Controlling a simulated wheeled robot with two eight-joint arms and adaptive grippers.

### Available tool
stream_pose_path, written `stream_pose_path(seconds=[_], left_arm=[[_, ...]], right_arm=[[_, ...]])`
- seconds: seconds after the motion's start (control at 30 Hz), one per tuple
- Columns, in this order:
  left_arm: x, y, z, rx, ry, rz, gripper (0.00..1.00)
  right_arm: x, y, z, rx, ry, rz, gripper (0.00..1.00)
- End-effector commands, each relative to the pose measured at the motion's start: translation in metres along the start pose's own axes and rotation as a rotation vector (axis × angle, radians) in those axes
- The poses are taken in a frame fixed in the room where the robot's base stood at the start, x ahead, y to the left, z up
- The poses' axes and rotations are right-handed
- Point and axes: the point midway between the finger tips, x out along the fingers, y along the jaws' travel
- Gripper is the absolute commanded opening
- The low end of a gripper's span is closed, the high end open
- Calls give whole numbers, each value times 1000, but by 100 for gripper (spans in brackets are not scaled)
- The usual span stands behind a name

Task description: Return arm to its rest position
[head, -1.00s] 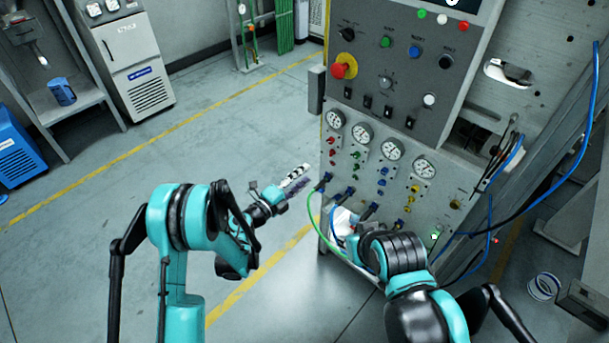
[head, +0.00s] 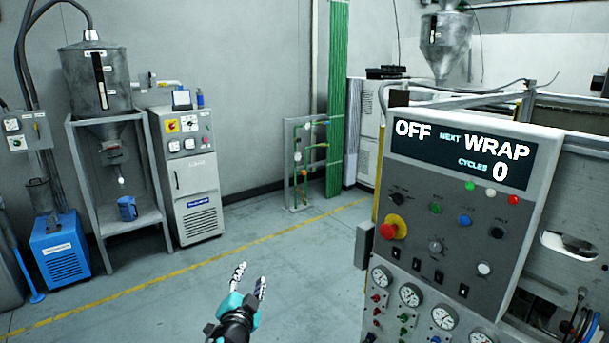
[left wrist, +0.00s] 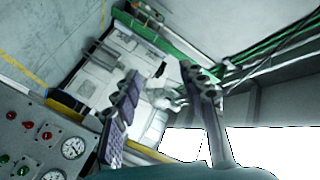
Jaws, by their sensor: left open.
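My left gripper (head: 249,281) shows at the bottom of the head view, left of the control panel and over bare floor. Its two fingers stand apart, pointing up in the picture, with nothing between them. In the left wrist view the open fingers (left wrist: 165,95) are also empty. The rest of the left arm is below the head picture. My right gripper and right arm do not show in the head view now.
The control panel (head: 437,245) with knobs, gauges and a display reading OFF, NEXT WRAP, CYCLES 0 stands at the right. A hopper on a frame (head: 95,80), a grey cabinet (head: 196,190) and a blue unit (head: 62,258) stand at the left. Floor between them is clear.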

Motion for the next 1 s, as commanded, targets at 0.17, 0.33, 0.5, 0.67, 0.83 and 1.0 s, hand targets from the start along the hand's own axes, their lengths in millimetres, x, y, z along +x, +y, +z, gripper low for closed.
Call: stream_pose_path(seconds=[0.17,0.33,0.5,0.67,0.83,1.0], left_arm=[[-72,-19,51,-236,-271,33,42],[-155,3,95,-456,-517,118,42],[-230,43,120,-630,-708,231,42],[-270,69,127,-715,-800,305,42],[-281,76,128,-738,-825,327,42],[-280,76,128,-737,-824,326,42]], right_arm=[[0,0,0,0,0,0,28],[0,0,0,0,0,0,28],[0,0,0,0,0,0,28],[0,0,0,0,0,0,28],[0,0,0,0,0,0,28],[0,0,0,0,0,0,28]])
